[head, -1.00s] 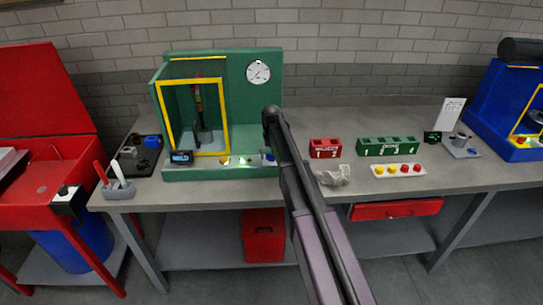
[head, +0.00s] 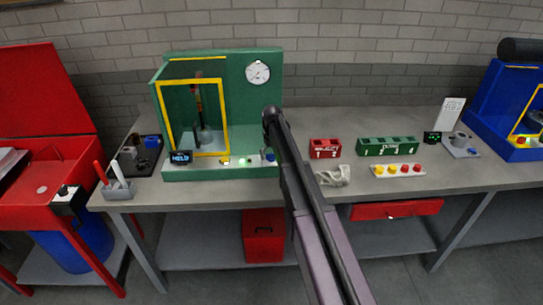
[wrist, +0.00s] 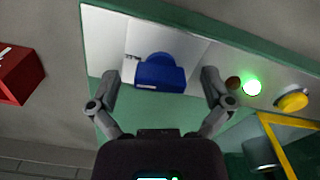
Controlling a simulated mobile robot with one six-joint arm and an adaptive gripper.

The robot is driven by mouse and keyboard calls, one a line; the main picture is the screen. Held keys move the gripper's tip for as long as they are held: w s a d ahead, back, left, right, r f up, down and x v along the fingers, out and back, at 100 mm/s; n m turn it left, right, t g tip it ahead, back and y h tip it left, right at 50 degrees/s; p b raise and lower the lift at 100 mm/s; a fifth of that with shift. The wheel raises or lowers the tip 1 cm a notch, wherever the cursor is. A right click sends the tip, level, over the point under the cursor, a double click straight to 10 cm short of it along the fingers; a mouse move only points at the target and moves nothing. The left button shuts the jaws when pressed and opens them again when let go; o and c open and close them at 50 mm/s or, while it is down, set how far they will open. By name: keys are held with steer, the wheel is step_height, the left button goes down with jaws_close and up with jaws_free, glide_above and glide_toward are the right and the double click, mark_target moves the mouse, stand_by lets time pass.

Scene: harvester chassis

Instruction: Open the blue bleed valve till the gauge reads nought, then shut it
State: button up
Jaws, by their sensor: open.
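The blue bleed valve (head: 269,157) sits at the right end of the green test rig's front ledge. In the wrist view, the blue valve (wrist: 160,72) shows as a blue knob on a pale plate. My gripper (wrist: 160,84) is open, with one finger on each side of the valve and a gap on both sides. In the head view my arm crosses beside the valve, and the gripper cannot be made out. The round white gauge (head: 258,72) is on the rig's upper right panel. Its needle is too small to read exactly.
A green lamp (wrist: 252,87) and yellow button (wrist: 292,100) are right of the valve in the wrist view. The yellow-framed window (head: 226,118) and small display (head: 181,157) are on the rig. A red bin (head: 325,148) and crumpled cloth (head: 334,176) lie to the right.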

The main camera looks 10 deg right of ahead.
steer(key=n, duration=0.7)
steer(key=shift+w+d, duration=0.1)
steer(key=shift+d, duration=0.1)
steer(key=n, duration=0.7)
steer(key=shift+w+d, duration=0.1)
steer(key=shift+w, duration=0.1)
steer(key=shift+r+p, duration=0.35)
step_height(320, 180, up, 13)
steer(key=p, duration=1.3)
steer(key=s+f+m+b, duration=0.4)
steer(key=s+m, duration=0.1)
steer(key=s, duration=0.5)
steer(key=s+f+m+b, duration=0.3)
steer(key=s+m, duration=0.2)
steer(key=s, duration=0.6)
steer(key=s+f+m+b, duration=0.4)
steer(key=s+m, duration=0.1)
steer(key=s, duration=0.5)
steer(key=shift+s+d+f+m+b, duration=0.3)
steer(key=shift+s+m, duration=0.5)
steer(key=shift+s, duration=0.5)
